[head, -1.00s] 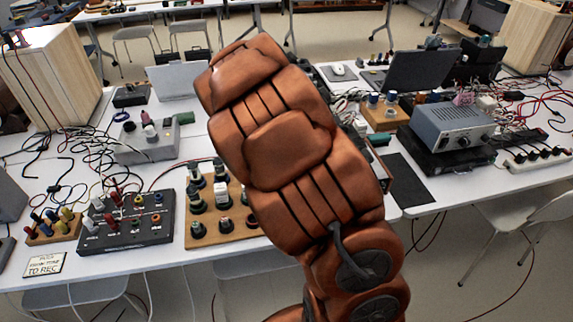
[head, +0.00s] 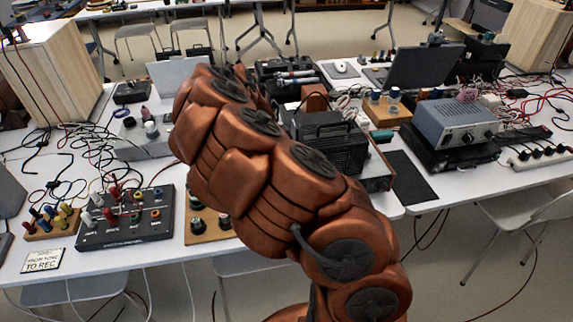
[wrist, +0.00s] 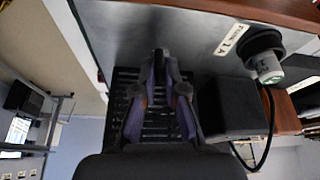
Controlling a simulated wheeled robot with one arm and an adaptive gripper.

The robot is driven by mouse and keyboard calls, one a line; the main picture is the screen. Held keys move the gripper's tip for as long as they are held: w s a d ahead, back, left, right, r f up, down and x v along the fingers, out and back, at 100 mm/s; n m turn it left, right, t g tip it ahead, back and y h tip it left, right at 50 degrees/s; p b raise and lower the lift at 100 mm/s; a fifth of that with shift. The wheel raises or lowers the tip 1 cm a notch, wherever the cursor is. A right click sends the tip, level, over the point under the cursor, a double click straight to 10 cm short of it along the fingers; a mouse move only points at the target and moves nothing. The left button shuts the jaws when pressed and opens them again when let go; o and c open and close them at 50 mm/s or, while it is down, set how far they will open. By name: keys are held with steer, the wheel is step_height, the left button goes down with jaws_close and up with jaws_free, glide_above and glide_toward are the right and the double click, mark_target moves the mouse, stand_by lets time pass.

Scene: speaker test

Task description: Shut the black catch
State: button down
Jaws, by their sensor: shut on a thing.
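In the wrist view my gripper (wrist: 160,84) has its two fingers close together against a grey metal panel (wrist: 185,40). A slim dark piece, which looks like the black catch (wrist: 159,62), stands between the fingertips; its outline is hard to make out. Black slats show behind and beside the fingers. In the head view the gripper and the catch are hidden behind my arm. A black ribbed unit (head: 335,148) with a handle on top stands just right of the arm.
In the wrist view a black block (wrist: 235,108), a fuse holder (wrist: 267,62) and a cable sit right of the fingers. In the head view a black connector box (head: 125,218), a wooden board (head: 200,230) and a grey power supply (head: 455,122) stand on the tables.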

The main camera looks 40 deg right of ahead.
steer(key=shift+w+m+g+b, duration=0.15)
steer(key=shift+m+g+b, duration=0.15)
steer(key=shift+m+b, duration=0.5)
steer(key=shift+m, duration=0.3)
steer(key=c, duration=1.2)
jaws_free()
steer(key=shift+c, duration=0.2)
steer(key=v, duration=1.2)
steer(key=shift+d+r, duration=0.1)
steer(key=shift+d, duration=0.05)
